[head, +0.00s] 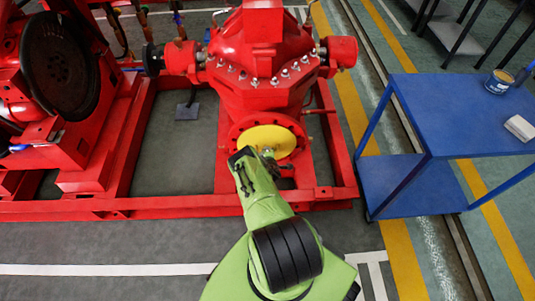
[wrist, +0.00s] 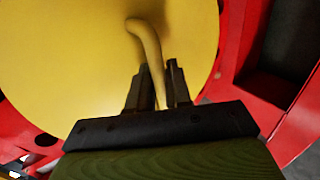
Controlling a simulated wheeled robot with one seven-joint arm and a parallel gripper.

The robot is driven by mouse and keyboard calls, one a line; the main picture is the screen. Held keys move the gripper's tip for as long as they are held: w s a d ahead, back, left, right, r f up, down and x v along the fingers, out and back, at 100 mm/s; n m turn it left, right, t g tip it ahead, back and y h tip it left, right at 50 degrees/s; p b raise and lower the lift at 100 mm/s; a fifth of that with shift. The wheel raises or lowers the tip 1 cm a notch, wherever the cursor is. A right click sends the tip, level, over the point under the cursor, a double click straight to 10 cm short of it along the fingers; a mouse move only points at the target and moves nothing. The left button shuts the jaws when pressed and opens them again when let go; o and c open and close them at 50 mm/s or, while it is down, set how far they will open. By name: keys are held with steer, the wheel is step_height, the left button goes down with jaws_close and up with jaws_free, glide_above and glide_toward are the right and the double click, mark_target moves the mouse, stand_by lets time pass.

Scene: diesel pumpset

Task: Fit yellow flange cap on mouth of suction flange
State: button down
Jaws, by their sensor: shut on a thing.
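The yellow flange cap (head: 262,140) is a round disc in front of the red suction flange (head: 241,129) on the pump. In the wrist view the cap (wrist: 60,60) fills the upper left and middle, with a curved yellow handle (wrist: 150,50) standing out from it. My gripper (wrist: 158,85) is shut on that handle, its dark fingers on either side. The flange's red rim (wrist: 285,130) shows at the right of the cap and in patches at the left. The cap lies over the mouth, which is hidden. I cannot tell whether the cap touches the flange face.
The red pump body (head: 262,60) rises above the flange, on a red base frame (head: 150,208). A blue table (head: 460,110) stands at the right, with a round tin (head: 499,82) and a white block (head: 519,128) on it. The floor at the front left is clear.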

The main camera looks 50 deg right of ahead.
steer(key=shift+w+d+r, duration=0.15)
steer(key=shift+w+d, duration=0.05)
steer(key=shift+w, duration=0.05)
steer(key=c, duration=0.6)
jaws_free()
steer(key=shift+c, duration=0.2)
steer(key=shift+o, duration=0.3)
steer(key=shift+r, duration=0.1)
steer(key=shift+w+d+r, duration=0.1)
steer(key=shift+w+d, duration=0.05)
steer(key=shift+s+a+r+p, duration=0.35)
steer(key=shift+a+r+p, duration=0.1)
steer(key=shift+p, duration=0.4)
steer(key=p+v, duration=0.5)
steer(key=v, duration=0.1)
steer(key=shift+s+a+f, duration=0.25)
